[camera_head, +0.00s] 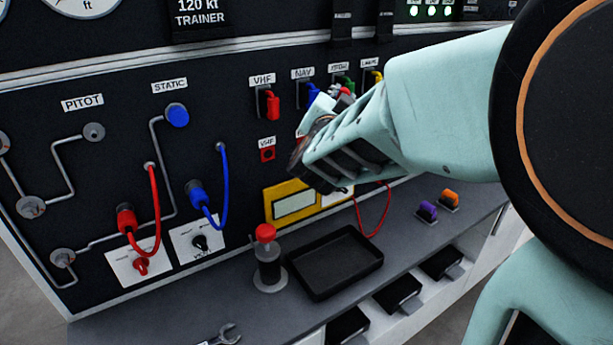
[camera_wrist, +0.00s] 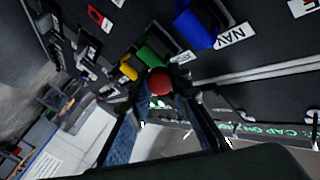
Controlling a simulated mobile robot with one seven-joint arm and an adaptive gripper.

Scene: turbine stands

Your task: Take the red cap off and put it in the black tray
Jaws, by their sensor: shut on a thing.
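A round red cap (camera_wrist: 159,82) sits between the tips of my gripper (camera_wrist: 161,92) in the wrist view. The gripper is shut on it, in front of the panel near the green plug. In the head view a small red piece, likely the same cap (camera_head: 346,91), shows beside my gripper (camera_head: 338,97), mostly hidden by my arm. The black tray (camera_head: 314,290) lies on the grey shelf below, and its visible floor is empty. Another red-topped grey post (camera_head: 266,250) stands upright just left of the tray.
Blue (camera_wrist: 194,24), green (camera_wrist: 150,52) and yellow (camera_wrist: 129,68) plugs are close to my gripper. Red (camera_head: 152,215) and blue (camera_head: 222,190) hoses loop from the panel. Purple (camera_head: 427,211) and orange (camera_head: 449,199) pieces sit right of the tray. A wrench (camera_head: 229,334) lies at the front.

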